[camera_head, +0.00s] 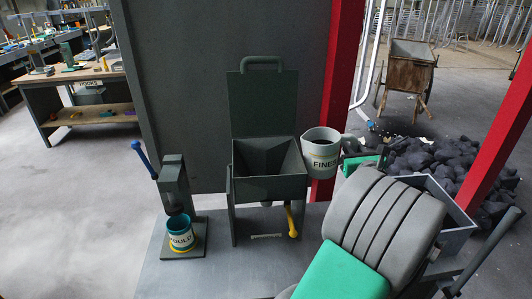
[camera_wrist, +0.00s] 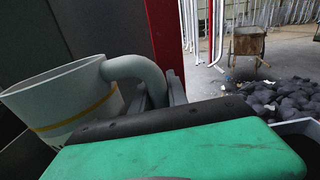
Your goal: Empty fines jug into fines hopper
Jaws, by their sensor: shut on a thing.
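The fines jug (camera_head: 321,155) is a pale grey jug with a "FINES" label, partly cut off from view. It is held up at the right edge of the fines hopper and looks close to upright. It also shows in the wrist view (camera_wrist: 62,98), with a yellow band and its handle toward my gripper. My gripper (camera_head: 350,150) is shut on the jug's handle; its fingers (camera_wrist: 168,92) are partly hidden behind my green-and-black wrist. The hopper (camera_head: 270,183) is a dark grey open bin with a raised back lid and a yellow lever below. The jug's contents are hidden.
A blue-green cup (camera_head: 180,236) stands on a small press with a blue lever, left of the hopper. A red post (camera_head: 343,80) rises behind the jug. A dark rubble heap (camera_head: 435,165) and a grey bin (camera_head: 455,228) lie right. Floor at left is clear.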

